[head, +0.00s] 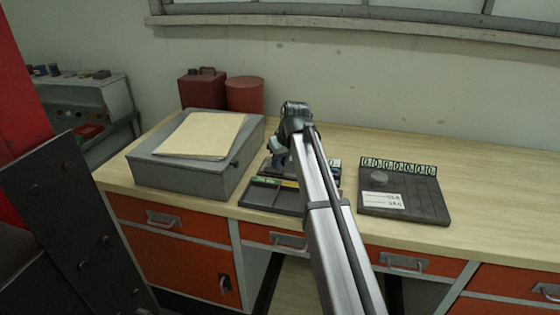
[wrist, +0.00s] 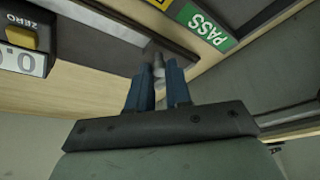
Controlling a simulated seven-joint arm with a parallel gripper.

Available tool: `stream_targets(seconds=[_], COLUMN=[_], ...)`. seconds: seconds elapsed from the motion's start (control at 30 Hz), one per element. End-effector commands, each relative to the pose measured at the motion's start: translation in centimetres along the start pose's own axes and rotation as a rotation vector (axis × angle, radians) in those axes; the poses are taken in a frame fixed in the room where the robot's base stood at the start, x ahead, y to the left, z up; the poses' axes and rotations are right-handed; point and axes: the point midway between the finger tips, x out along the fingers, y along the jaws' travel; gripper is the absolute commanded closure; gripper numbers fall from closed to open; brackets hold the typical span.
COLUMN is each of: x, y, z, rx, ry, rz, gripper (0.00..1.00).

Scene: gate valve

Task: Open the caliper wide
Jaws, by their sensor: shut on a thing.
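In the wrist view, the caliper's readout part (wrist: 22,62) shows at the upper left edge, with a yellow button marked ZERO and a display partly cut off. In the head view, my gripper (head: 278,150) is over the back of a dark compartment tray (head: 262,195). My arm hides much of the caliper there, and its jaw opening cannot be seen.
A green PASS label (wrist: 207,24) lies close to the fingers. A grey case (head: 185,170) with papers (head: 200,135) stands left of the tray. A dark board (head: 425,200) with a number row and a round disc lies to the right. Red canisters (head: 245,94) stand behind. The bench's right side is clear.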

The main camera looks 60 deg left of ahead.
Motion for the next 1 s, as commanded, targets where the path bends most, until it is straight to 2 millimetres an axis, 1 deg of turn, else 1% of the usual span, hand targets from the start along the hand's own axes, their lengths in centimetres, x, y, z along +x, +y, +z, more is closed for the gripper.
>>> stream_targets(seconds=[0.17,0.27,0.37,0.5,0.63,0.73,0.97,1.0], x=[0.0,-0.2,-0.5,-1.3,-1.9,-2.0,-2.0,-2.0], y=[-0.1,0.3,1.2,3.1,4.7,5.1,5.1,5.1], z=[0.0,0.4,1.3,3.1,4.5,4.8,4.7,4.7], rx=[0.000,0.000,0.000,0.001,0.001,-0.001,-0.002,-0.002], ry=[0.000,-0.001,-0.001,-0.002,-0.001,-0.001,-0.001,-0.001], rz=[-0.002,-0.002,-0.001,0.000,-0.001,-0.002,-0.002,-0.002], gripper=[1.00,1.00,1.00,1.00,1.00,1.00,1.00,0.78])
